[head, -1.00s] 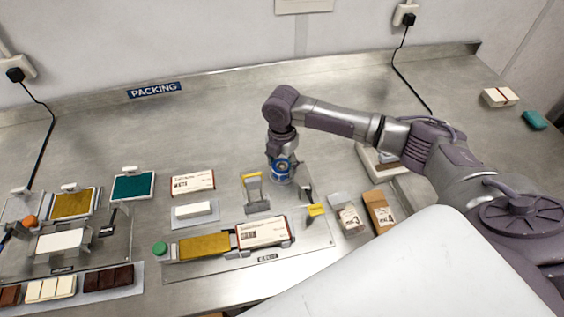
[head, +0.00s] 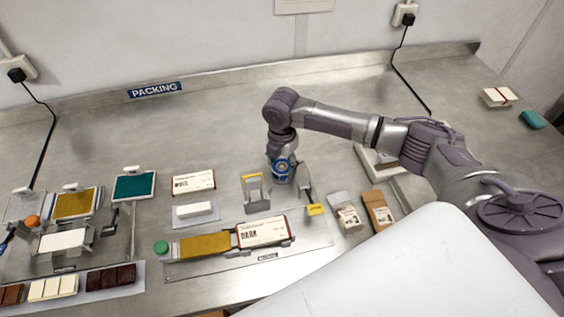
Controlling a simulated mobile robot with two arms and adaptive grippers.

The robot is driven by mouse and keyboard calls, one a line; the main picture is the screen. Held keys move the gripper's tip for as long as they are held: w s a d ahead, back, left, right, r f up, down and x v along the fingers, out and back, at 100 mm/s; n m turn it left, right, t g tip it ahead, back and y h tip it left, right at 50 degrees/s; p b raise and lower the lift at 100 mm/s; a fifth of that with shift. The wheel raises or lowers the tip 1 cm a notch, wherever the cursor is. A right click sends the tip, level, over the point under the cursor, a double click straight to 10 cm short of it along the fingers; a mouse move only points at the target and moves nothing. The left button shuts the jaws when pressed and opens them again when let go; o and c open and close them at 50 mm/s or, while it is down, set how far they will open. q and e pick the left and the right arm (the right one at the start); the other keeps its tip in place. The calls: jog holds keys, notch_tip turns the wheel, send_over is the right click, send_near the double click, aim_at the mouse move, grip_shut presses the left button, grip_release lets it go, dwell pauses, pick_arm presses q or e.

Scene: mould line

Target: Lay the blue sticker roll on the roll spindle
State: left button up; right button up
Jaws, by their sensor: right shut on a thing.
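The blue sticker roll (head: 283,168) is a small blue ring at the lower end of my right arm, beside the label station. My right gripper (head: 283,172) points down and is shut on the roll, above the bench; its fingers are small and hard to make out. A grey upright bracket with a yellow top (head: 256,191) stands just left of the gripper. A thin grey post with a yellow tab (head: 312,205) stands just right. I cannot tell for sure which part is the roll spindle. My left gripper is not in view.
A station plate (head: 205,268) carries an ochre pad, a printed white box (head: 262,232) and a green button (head: 161,247). Cartons (head: 345,213) stand to the right. Moulds and chocolate bars (head: 110,277) fill the left. The back of the bench is clear.

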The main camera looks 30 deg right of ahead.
dwell(0.4)
jog(key=o, duration=1.2)
jog(key=shift+c, duration=0.2)
notch_tip(320, 180, up, 12)
jog(key=shift+s, duration=0.1)
